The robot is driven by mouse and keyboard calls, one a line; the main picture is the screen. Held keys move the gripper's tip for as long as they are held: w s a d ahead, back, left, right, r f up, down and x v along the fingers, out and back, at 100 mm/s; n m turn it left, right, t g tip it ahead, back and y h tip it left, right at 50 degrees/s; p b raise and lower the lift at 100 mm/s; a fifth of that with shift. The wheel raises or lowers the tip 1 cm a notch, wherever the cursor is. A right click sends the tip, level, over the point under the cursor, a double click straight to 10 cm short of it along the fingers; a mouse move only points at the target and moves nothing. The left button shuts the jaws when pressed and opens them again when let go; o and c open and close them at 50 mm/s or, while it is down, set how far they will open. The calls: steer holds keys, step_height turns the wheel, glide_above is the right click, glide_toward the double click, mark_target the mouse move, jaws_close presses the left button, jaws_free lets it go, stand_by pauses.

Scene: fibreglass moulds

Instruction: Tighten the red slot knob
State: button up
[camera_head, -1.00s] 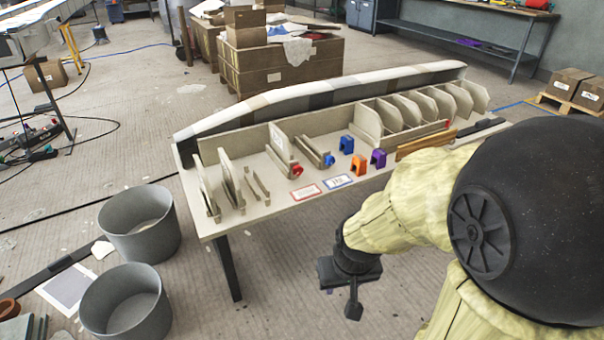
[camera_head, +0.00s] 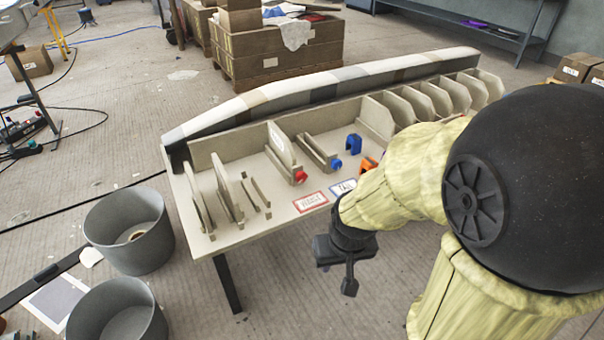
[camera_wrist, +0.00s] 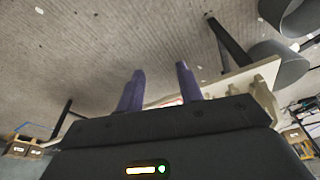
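The red slot knob (camera_head: 300,177) sits at the front end of a slotted fixture on the bench, behind the red-framed label. A blue knob (camera_head: 337,164) sits on the neighbouring slot to its right. My gripper (camera_head: 350,286) hangs in front of the bench's front edge, lower in the picture and to the right of the red knob, not touching it. In the wrist view my gripper's two purple fingers (camera_wrist: 160,90) stand apart with nothing between them. The red knob cannot be made out in the wrist view.
The bench (camera_head: 235,235) carries upright dividers, a blue clip (camera_head: 352,144) and an orange clip (camera_head: 368,164) partly hidden by my arm. Two grey buckets (camera_head: 128,230) stand on the floor at left. A wooden crate (camera_head: 275,55) stands behind. Floor in front of the bench is clear.

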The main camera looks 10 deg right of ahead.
steer(key=shift+w+d, duration=0.1)
steer(key=shift+w, duration=0.1)
steer(key=shift+o, duration=0.8)
steer(key=shift+s, duration=0.2)
steer(key=o, duration=0.3)
steer(key=shift+o, duration=0.2)
steer(key=w+d+f+m+t+y+b, duration=0.2)
steer(key=w+f+m+t, duration=0.2)
steer(key=w+m, duration=0.3)
steer(key=w+d+f+m+t+y+b, duration=0.1)
steer(key=w+f+m+t, duration=0.3)
steer(key=w+m, duration=0.4)
steer(key=w+d+f+m+t+y+b, duration=0.2)
steer(key=w+m+t, duration=0.4)
steer(key=m, duration=1.1)
steer(key=shift+w+d+f+t+y+b, duration=0.3)
steer(key=shift+w+f+b, duration=0.45)
steer(key=shift+f, duration=0.15)
